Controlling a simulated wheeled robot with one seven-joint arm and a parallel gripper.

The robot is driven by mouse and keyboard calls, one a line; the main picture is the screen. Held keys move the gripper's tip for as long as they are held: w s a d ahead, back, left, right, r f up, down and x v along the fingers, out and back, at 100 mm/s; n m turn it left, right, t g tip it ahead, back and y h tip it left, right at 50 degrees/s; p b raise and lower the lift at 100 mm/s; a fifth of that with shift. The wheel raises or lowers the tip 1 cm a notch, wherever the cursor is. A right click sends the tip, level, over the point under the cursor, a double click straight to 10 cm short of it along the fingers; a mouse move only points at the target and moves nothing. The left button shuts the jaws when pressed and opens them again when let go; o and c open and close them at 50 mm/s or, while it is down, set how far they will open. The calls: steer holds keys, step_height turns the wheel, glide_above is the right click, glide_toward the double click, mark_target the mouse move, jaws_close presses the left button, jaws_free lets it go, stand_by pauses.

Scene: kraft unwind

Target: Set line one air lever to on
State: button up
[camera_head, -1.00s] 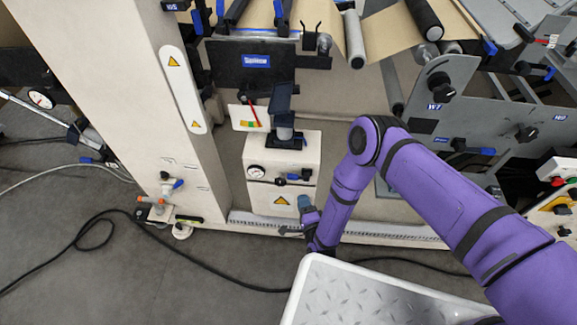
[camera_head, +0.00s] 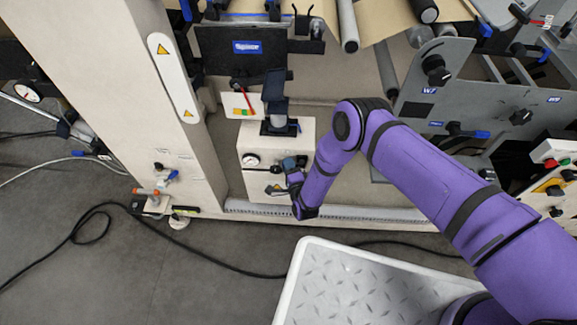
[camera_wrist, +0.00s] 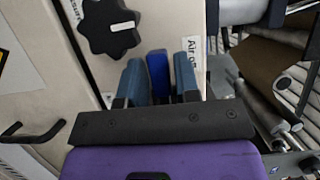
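The blue air lever (camera_wrist: 158,75) shows in the wrist view beside a white label reading "Air on" (camera_wrist: 192,48). My gripper (camera_wrist: 159,58) has its two blue-grey fingers on either side of the lever, apart from each other. The left finger is very close to it; whether either finger touches it I cannot tell. In the head view my gripper (camera_head: 287,170) is at the front of the cream control box (camera_head: 262,142), near its right side. The lever is hidden behind my gripper there.
A black knob (camera_wrist: 108,25) sits left of the fingers. The box has a round gauge (camera_head: 251,160) and stands by a cream column (camera_head: 110,80). A black handle (camera_wrist: 32,132) is at lower left in the wrist view. A black cable (camera_head: 180,238) lies on the floor.

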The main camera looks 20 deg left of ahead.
jaws_close()
